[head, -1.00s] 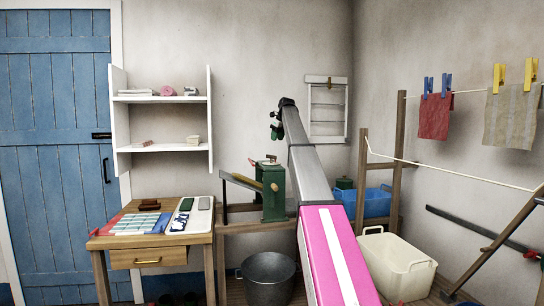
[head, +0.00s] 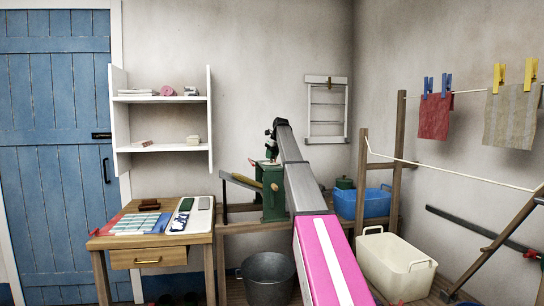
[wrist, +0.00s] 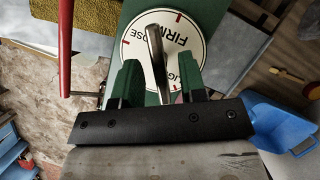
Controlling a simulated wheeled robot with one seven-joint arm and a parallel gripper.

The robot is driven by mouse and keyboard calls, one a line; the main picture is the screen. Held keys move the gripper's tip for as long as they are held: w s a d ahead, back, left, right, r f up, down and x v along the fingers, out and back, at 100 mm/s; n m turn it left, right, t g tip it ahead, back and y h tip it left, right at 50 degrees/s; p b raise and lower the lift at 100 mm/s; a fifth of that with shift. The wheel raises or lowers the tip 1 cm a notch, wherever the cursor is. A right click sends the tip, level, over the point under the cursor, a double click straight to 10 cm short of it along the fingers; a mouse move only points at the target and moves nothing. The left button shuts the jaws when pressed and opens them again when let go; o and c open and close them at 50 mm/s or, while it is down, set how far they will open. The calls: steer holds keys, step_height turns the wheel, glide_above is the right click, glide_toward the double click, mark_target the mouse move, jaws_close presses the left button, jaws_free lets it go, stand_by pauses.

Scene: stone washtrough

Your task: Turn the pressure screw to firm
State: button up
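The pressure screw shows in the wrist view as a grey metal bar handle (wrist: 157,55) over a round white dial (wrist: 137,48) with red marks. FIRM reads near the top of the dial; parts of the other words are covered. The dial sits on the green mangle (wrist: 220,15), which stands on a wooden bench in the head view (head: 272,200). My gripper (wrist: 160,72) is open, its two dark green fingers on either side of the handle with gaps visible. Whether the fingertips are level with the handle I cannot tell. In the head view my gripper (head: 271,152) is just above the mangle, partly hidden.
A red rod (wrist: 65,45) stands left of the gripper in the wrist view. A blue tub (head: 373,202) is right of the mangle, and a cream tub (head: 398,268) is in front. A metal bucket (head: 268,278) stands below the bench.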

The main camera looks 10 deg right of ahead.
jaws_close()
steer(key=shift+n, duration=0.3)
steer(key=n+g+y, duration=0.1)
steer(key=n, duration=0.1)
steer(key=shift+w+n, duration=0.15)
steer(key=shift+n, duration=0.25)
steer(key=n+g, duration=0.1)
steer(key=n, duration=0.2)
steer(key=shift+w+d+r+n+y, duration=0.1)
steer(key=shift+n+y, duration=0.2)
steer(key=n+g, duration=0.1)
steer(key=n, duration=0.2)
steer(key=shift+w+y, duration=0.1)
steer(key=shift+y, duration=0.2)
steer(key=shift+n+g, duration=0.8)
steer(key=shift+n, duration=1)
